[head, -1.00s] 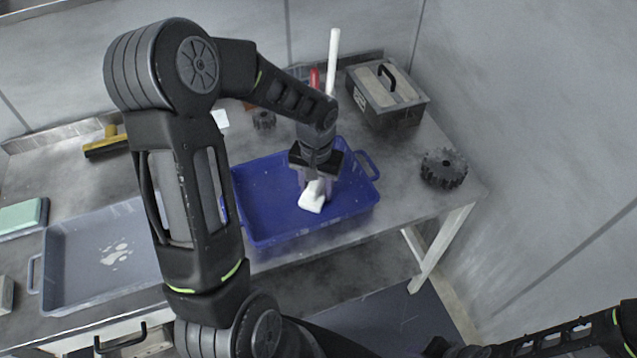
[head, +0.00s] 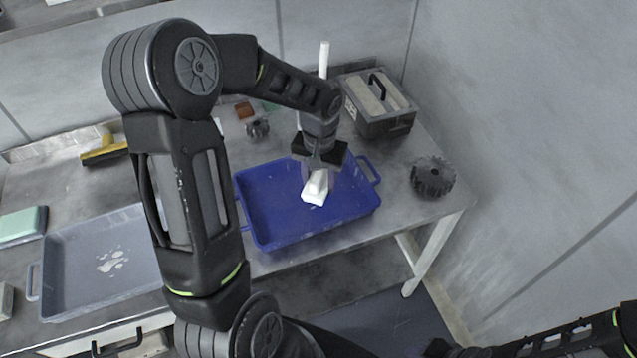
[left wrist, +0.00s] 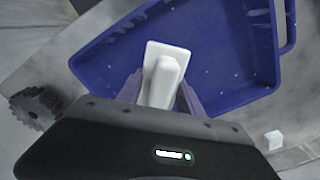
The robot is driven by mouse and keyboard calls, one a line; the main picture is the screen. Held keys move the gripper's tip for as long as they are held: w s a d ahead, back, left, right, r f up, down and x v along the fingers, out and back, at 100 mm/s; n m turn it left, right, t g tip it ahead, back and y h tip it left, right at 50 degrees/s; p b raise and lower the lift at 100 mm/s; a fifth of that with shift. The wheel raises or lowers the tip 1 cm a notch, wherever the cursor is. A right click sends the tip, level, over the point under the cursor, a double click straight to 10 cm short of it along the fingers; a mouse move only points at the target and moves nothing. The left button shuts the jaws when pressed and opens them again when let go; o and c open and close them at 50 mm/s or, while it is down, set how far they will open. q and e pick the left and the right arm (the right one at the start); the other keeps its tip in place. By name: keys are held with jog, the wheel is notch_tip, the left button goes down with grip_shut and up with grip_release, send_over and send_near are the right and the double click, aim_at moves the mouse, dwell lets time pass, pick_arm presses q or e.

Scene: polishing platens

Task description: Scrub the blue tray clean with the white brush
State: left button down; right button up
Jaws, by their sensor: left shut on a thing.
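My left gripper (head: 317,180) is over the right part of the tray, shut on the white brush (head: 316,190). The brush head points down at the tray floor; I cannot tell whether it touches. The brush shows between the fingers in the left wrist view (left wrist: 166,72). Small pale specks show on the tray floor. My right gripper is not in view; only part of my right arm shows at the lower right.
A grey tray (head: 85,285) with white patches lies at the left. A toolbox (head: 378,105) stands behind the blue tray, and a dark gear (head: 433,177) lies to its right. A yellow-and-black tool (head: 104,152) and a green-topped block (head: 22,223) lie further left.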

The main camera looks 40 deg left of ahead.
aim_at(318, 173)
pick_arm(q)
jog(key=shift+r+p, duration=0.8)
jog(key=shift+r, duration=0.8)
jog(key=shift+s+f, duration=0.1)
